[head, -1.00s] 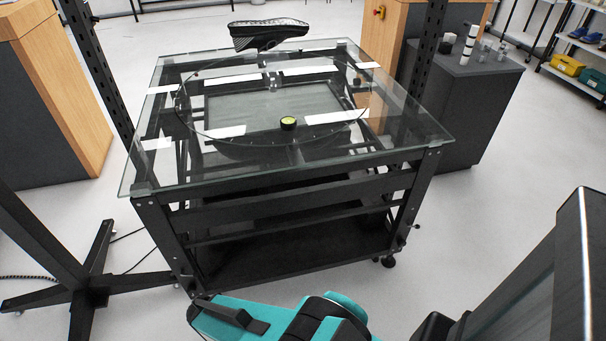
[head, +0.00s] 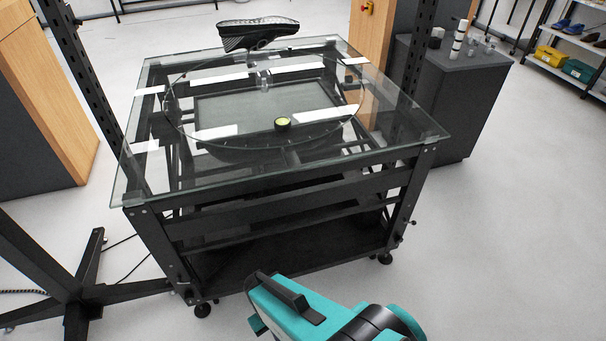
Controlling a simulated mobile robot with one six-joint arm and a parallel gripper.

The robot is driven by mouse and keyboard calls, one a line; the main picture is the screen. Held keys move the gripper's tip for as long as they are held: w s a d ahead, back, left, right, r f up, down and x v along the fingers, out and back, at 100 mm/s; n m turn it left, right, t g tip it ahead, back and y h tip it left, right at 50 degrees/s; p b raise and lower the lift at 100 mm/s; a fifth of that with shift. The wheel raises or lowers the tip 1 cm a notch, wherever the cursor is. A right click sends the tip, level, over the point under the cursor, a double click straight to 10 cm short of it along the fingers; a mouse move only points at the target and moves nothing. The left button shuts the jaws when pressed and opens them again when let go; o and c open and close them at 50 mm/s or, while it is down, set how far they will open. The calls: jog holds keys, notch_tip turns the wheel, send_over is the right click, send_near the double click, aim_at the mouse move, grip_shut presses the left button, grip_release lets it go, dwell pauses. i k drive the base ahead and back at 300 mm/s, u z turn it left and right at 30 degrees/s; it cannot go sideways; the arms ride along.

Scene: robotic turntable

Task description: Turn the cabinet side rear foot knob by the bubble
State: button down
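The turntable cart has a glass top (head: 200,184) on a black frame. A round bubble level (head: 282,123) with a yellow-green face sits on the glass, towards the near side of the disc; its bubble is too small to read. Under the near corners are a right foot (head: 385,258) and a left foot (head: 202,310). A small knob or handle (head: 412,222) sticks out low on the near right leg. The far feet, including the one on the cabinet side, are hidden behind the frame.
A dark grey cabinet (head: 447,110) stands close to the cart's far right. A black shoe (head: 258,32) is above the glass at the back. Floor (head: 500,250) is clear at right.

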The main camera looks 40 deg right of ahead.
aim_at(399, 240)
jog(key=z, duration=0.7)
jog(key=k, duration=1)
jog(key=u, duration=0.05)
jog(key=i, duration=0.75)
jog(key=z, duration=0.1)
